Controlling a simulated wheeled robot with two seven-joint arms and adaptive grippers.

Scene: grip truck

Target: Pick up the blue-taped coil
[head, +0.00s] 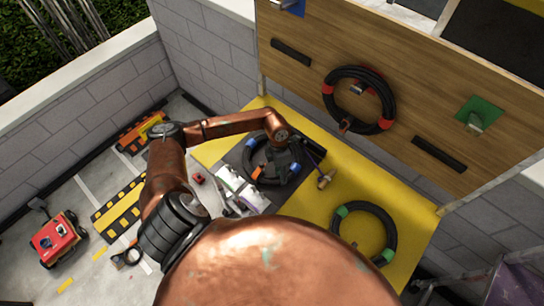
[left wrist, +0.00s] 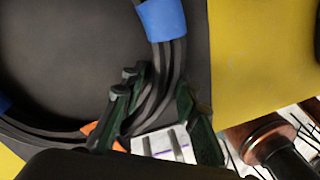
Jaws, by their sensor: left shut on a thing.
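The blue-taped coil (head: 294,168) is a black cable ring with blue tape bands, lying on or just over a dark mat (head: 236,158) on the yellow table. My left gripper (head: 282,160) reaches over it from above and hides part of the ring. In the left wrist view, the gripper (left wrist: 160,108) has its dark green fingers on either side of the coil's black strands (left wrist: 172,65), shut on them just below a blue band. Whether the coil is clear of the mat cannot be told. My right gripper is not in view.
A green-taped coil (head: 389,233) lies at the right of the yellow table (head: 320,208). A hammer (head: 326,179) lies close to my left gripper. A red-taped coil (head: 383,90) hangs on the wooden board (head: 420,95). White items (head: 240,188) lie by the mat.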

